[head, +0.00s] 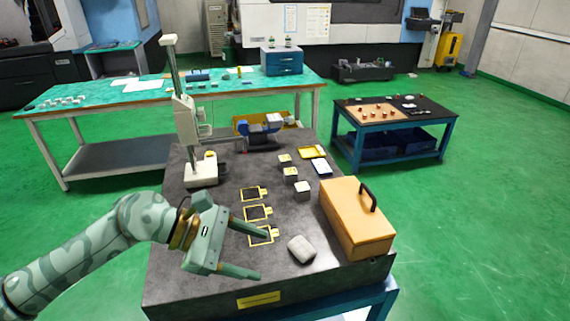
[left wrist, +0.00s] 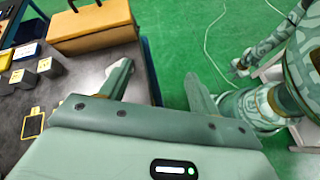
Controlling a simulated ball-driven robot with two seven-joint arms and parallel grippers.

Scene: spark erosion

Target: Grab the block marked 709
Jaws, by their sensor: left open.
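Three small grey metal blocks stand in a slanting row on the dark table: a far block (head: 284,160), a middle block (head: 290,175) and a near block (head: 302,190). Their markings are too small to read, so I cannot tell which is 709. Two blocks show at the left of the left wrist view, one (left wrist: 48,67) and another (left wrist: 22,78). My left gripper (head: 262,256) is open and empty above the table's near part, left of and nearer than the blocks. In the left wrist view, what seems to be my right gripper (left wrist: 240,69) is small and unclear.
An orange case (head: 352,225) with a black handle stands right of the blocks. A pale rounded lump (head: 300,249) lies near the gripper. Yellow-outlined dark plates (head: 254,194) lie left. A height gauge (head: 201,174) stands behind them. Yellow (head: 312,152) and white-blue (head: 321,167) items lie beyond the blocks.

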